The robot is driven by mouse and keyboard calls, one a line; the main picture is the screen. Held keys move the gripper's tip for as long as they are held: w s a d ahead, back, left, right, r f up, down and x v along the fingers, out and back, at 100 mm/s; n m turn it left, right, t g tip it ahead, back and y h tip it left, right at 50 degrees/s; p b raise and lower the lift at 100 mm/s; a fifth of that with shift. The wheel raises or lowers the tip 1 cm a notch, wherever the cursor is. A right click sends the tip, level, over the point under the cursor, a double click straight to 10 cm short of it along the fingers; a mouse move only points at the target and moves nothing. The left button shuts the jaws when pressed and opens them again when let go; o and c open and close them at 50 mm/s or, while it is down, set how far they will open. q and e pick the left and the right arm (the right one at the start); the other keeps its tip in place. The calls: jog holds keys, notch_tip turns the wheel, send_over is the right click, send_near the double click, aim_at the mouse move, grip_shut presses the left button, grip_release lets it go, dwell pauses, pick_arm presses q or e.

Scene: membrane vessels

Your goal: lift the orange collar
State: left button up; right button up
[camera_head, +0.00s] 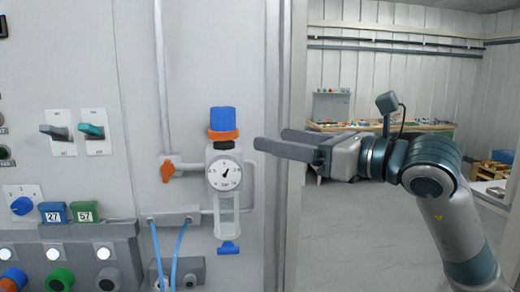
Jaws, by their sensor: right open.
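The orange collar (223,135) is a ring directly under a blue cap (222,119), at the top of a regulator on the wall panel. A dark neck and a round white gauge (224,173) are below it. My right gripper (268,140) comes in from the right at about the collar's height. Its two grey fingers point left, are open and have nothing between them. In the picture the fingertips are to the right of the collar, with a gap. I cannot tell their depth relative to it. My left gripper is not in view.
An orange valve handle (168,170) is at the regulator's left, and a blue tap (228,247) is below. Two levers (92,131) and several knobs are further left on the panel. The panel's edge (272,220) is close under my right fingers. A workbench (385,127) stands far behind.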

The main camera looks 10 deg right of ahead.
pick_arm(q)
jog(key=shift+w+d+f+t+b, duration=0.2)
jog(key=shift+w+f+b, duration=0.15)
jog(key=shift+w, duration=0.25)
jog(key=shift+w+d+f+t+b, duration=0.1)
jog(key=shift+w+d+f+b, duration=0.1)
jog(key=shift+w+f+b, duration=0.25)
pick_arm(e)
jog(key=v, duration=0.4)
jog(key=shift+s+d, duration=0.25)
jog(key=shift+s, duration=0.05)
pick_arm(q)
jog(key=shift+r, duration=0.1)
